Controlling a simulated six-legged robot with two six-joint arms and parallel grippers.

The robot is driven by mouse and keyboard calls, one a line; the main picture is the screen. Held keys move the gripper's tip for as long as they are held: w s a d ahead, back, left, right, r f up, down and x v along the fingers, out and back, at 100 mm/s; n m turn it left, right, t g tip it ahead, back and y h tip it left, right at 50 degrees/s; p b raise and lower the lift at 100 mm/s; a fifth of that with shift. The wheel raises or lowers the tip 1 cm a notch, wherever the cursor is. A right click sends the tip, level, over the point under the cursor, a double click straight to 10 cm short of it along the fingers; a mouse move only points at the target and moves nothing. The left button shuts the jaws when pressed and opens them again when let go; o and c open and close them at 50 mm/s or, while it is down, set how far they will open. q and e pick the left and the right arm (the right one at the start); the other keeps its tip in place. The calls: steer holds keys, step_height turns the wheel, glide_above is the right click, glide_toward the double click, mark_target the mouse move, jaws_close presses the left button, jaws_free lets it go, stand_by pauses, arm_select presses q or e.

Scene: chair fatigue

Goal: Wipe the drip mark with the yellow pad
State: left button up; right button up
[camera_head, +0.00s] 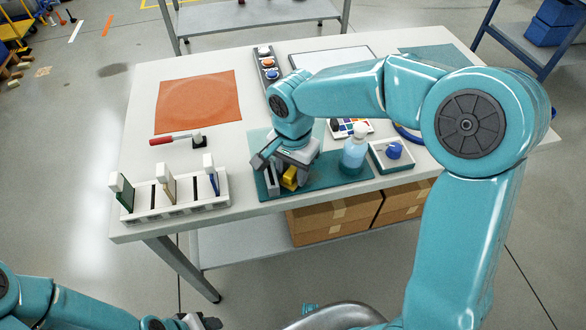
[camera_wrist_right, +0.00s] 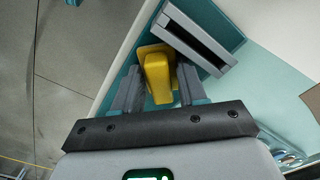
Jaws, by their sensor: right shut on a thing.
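My right gripper (camera_head: 284,176) is shut on the yellow pad (camera_head: 290,178), low over the front of the teal mat (camera_head: 335,172). In the right wrist view the yellow pad (camera_wrist_right: 157,76) sits between the two grey fingers of the gripper (camera_wrist_right: 158,84). A grey slotted piece (camera_wrist_right: 197,40) is just beyond the pad; it also shows beside the pad in the head view (camera_head: 272,179). I cannot make out the drip mark. My left gripper (camera_head: 190,322) is only partly in view at the bottom edge, away from the table.
A clear blue bottle (camera_head: 354,150) and a tray with a blue item (camera_head: 393,150) stand right of the gripper. A white rack (camera_head: 180,205) with upright tools is at left. A red-handled tool (camera_head: 172,139) and orange mat (camera_head: 198,100) lie behind it.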

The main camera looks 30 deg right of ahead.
mark_target(322, 174)
steer(key=shift+s+d+f+b, duration=0.1)
steer(key=shift+s+d, duration=0.2)
steer(key=shift+d, duration=0.8)
steer(key=shift+s+d+b, duration=0.1)
steer(key=shift+s+d, duration=0.2)
steer(key=shift+d, duration=0.85)
steer(key=shift+s+d+f+b, duration=0.1)
steer(key=shift+s+d, duration=0.2)
steer(key=shift+d, duration=0.8)
steer(key=shift+r, duration=0.15)
step_height(322, 174, up, 6)
steer(key=p, duration=0.4)
steer(key=shift+p, duration=0.3)
steer(key=shift+w, duration=0.1)
step_height(322, 174, up, 3)
steer(key=shift+f+p, duration=0.1)
steer(key=shift+p, duration=1)
